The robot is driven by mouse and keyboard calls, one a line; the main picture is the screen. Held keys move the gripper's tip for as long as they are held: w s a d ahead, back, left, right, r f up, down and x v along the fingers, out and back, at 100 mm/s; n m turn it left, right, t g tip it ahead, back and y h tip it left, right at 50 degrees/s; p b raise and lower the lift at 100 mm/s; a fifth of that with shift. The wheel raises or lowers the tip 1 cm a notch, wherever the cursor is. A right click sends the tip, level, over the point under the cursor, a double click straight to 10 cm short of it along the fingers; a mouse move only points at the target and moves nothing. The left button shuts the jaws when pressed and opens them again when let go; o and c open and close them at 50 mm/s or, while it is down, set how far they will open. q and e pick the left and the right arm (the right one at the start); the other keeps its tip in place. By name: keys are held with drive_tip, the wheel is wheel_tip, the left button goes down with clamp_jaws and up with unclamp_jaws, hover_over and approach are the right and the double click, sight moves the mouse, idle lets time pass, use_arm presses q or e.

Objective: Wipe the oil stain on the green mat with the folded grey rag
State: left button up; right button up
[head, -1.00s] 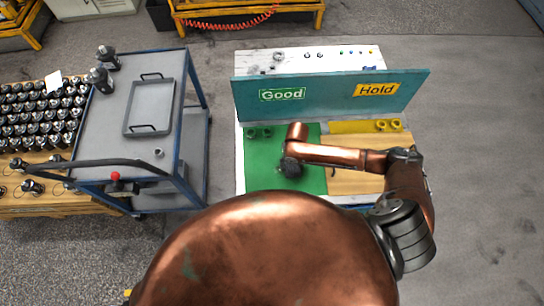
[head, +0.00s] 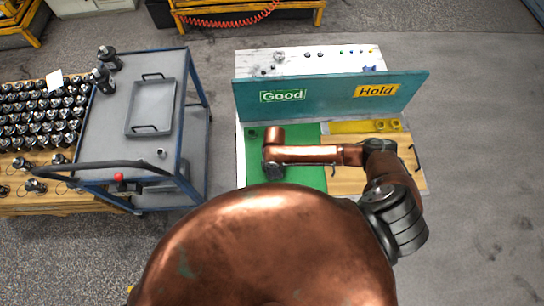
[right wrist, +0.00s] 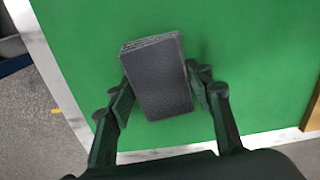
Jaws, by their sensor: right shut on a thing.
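The green mat (head: 310,176) lies on the bench under the Good sign, and it fills most of the right wrist view (right wrist: 235,50). My right gripper (head: 271,172) is over the left part of the mat. In the right wrist view its fingers (right wrist: 160,92) are closed on both sides of the folded grey rag (right wrist: 158,78), a dark grey block. The rag appears at or just above the mat; contact cannot be told. In the head view my arm hides the rag. No clear oil stain shows; a faint darker patch lies right of the rag. My left gripper is not in view.
A teal board (head: 330,95) with Good and Hold signs stands behind the mat. A wooden panel (head: 350,181) and yellow strip (head: 350,127) lie right of the mat. A blue cart (head: 100,140) with a grey tray (head: 151,106) stands to the left.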

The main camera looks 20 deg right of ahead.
wheel_tip(320, 180, up, 2)
drive_tip(key=shift+d+r+p, duration=0.1)
drive_tip(key=shift+r+p, duration=0.15)
drive_tip(key=shift+p, duration=0.15)
drive_tip(key=shift+d+r+p, duration=0.1)
drive_tip(key=shift+r+p, duration=0.6)
drive_tip(key=shift+p, duration=0.05)
wheel_tip(320, 180, up, 4)
drive_tip(key=p, duration=0.4)
